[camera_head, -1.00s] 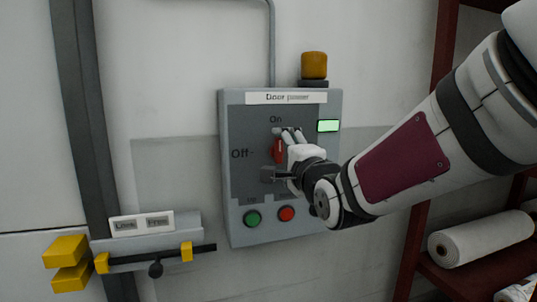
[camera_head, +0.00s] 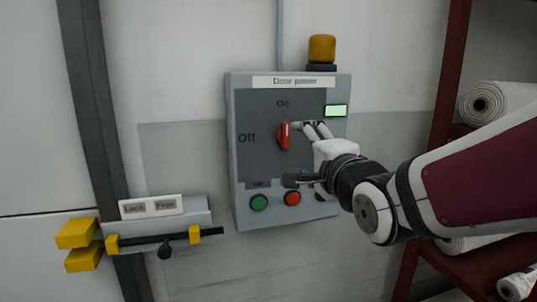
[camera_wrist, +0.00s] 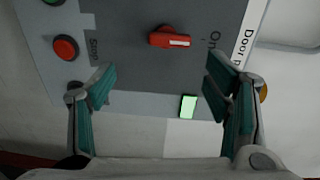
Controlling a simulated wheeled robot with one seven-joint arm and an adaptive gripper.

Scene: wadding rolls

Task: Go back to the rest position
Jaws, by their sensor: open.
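My gripper (camera_head: 305,153) is in front of the right side of the grey "Door power" box (camera_head: 239,205). In the wrist view my gripper (camera_wrist: 160,90) is open, its two teal-padded fingers wide apart with nothing between them. The red rotary switch (camera_head: 284,136) points up to "On"; in the wrist view the red switch (camera_wrist: 169,40) lies beyond the fingertips, apart from them. The small indicator (camera_head: 336,110) is lit green, and it also shows in the wrist view (camera_wrist: 188,106).
A green button (camera_head: 259,203) and a red button (camera_head: 292,198) sit low on the box. An amber lamp (camera_head: 322,48) is above it. A bolt latch (camera_head: 180,236) with yellow parts is at lower left. A dark red rack (camera_head: 440,110) with white rolls (camera_head: 500,102) stands at right.

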